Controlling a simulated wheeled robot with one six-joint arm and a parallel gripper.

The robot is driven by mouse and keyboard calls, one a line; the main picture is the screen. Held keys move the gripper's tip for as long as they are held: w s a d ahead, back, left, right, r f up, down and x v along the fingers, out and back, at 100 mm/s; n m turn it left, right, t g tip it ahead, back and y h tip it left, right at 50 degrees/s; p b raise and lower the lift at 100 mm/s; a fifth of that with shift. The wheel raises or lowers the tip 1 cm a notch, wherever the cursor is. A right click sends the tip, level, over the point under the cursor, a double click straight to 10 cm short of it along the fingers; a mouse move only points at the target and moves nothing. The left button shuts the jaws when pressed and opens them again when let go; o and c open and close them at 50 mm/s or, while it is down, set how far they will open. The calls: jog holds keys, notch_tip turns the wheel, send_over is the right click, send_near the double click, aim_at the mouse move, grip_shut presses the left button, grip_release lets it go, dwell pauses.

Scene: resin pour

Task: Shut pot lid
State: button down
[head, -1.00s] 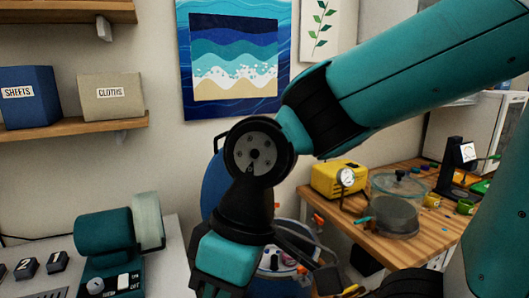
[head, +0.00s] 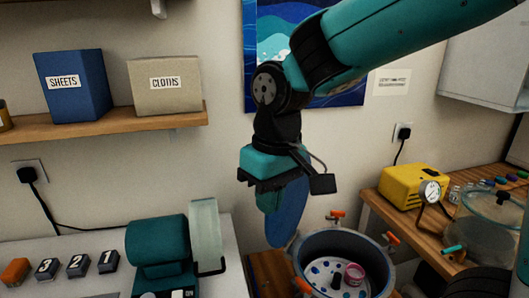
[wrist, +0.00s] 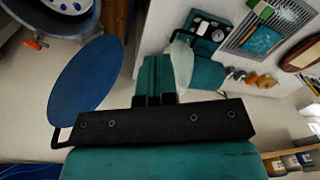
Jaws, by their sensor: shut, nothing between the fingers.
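The pot (head: 388,281) stands at the lower right of centre in the head view, open at the top, with orange clamps around its rim. Its blue lid (head: 288,215) stands up steeply at the pot's left back side, partly hidden behind my gripper. My gripper (head: 270,208) is shut and empty, pointing down in front of the lid; I cannot tell whether they touch. In the wrist view, the lid (wrist: 85,88) is a blue oval left of my gripper (wrist: 155,62), with a dark loop handle at its lower edge. Part of the pot (wrist: 78,8) shows at top left.
A pink-rimmed cup (head: 354,273) and small coloured pieces are inside the pot. A teal roller machine (head: 157,240) stands on the left bench. A yellow gauge unit (head: 408,187) and a clear chamber (head: 485,232) stand on the wooden bench at right.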

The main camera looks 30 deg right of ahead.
jog(key=w+d+r+m+g+h+p, duration=0.2)
jog(key=w+d+m+p, duration=0.4)
jog(key=w, duration=0.5)
jog(key=w+d+r+m+g+h+p, duration=0.1)
jog(key=w+r+m+g+h+p, duration=0.1)
jog(key=w+m+p, duration=0.5)
notch_tip(320, 180, down, 9)
jog(key=d+m+b, duration=0.1)
jog(key=d+b, duration=0.1)
jog(key=b, duration=0.9)
jog(key=shift+d+m, duration=0.15)
jog(key=shift+m, duration=0.15)
jog(key=shift+f, duration=0.1)
